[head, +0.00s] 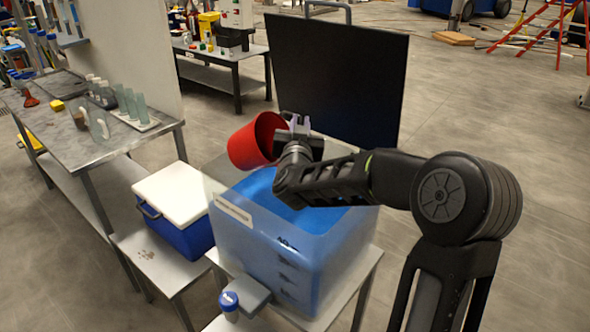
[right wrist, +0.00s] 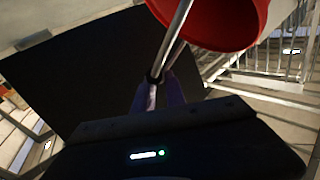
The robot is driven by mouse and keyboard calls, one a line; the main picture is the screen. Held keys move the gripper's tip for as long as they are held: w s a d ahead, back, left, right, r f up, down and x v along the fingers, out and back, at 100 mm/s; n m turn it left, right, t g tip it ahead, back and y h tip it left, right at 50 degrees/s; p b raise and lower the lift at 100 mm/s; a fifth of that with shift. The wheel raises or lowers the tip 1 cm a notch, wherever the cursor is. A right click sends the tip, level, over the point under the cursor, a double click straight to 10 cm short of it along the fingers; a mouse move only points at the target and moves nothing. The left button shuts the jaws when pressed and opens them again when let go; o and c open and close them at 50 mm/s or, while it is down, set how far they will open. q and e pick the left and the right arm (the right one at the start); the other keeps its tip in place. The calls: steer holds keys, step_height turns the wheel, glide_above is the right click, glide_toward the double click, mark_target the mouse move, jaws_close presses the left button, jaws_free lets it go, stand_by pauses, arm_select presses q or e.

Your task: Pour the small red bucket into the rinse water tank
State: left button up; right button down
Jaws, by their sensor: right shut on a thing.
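In the right wrist view the handle (right wrist: 172,42) runs between my fingers (right wrist: 158,88), and the red bucket (right wrist: 215,20) shows at the top. The tank is a clear-walled box with blue water inside and level marks. No pouring stream shows. My left gripper is not in view.
A dark upright panel (head: 335,80) stands behind the tank. A blue cooler with a white lid (head: 172,192) stands left of it. A metal bench (head: 62,125) with glassware is farther left. A blue-capped fitting (head: 229,300) is at the tank's front.

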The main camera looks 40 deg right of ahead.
steer(key=shift+w+a+r+n+t+y, duration=0.3)
steer(key=shift+n+y, duration=0.2)
steer(key=shift+y, duration=0.1)
steer(key=shift+w+y, duration=0.1)
steer(key=shift+y, duration=0.2)
steer(key=shift+d+y+b, duration=0.3)
steer(key=shift+d+b, duration=0.05)
steer(key=shift+d, duration=0.05)
steer(key=shift+s+d+r+m+b, duration=0.2)
steer(key=shift+s+d+m+b, duration=0.2)
steer(key=shift+b, duration=0.15)
steer(key=shift+f, duration=0.1)
steer(key=shift+s+t+b, duration=0.35)
steer(key=shift+t+b, duration=0.25)
steer(key=shift+b, duration=1.35)
steer(key=shift+s+a+f+t+b, duration=0.2)
steer(key=shift+s+a+t+b, duration=0.25)
steer(key=shift+b, duration=2.15)
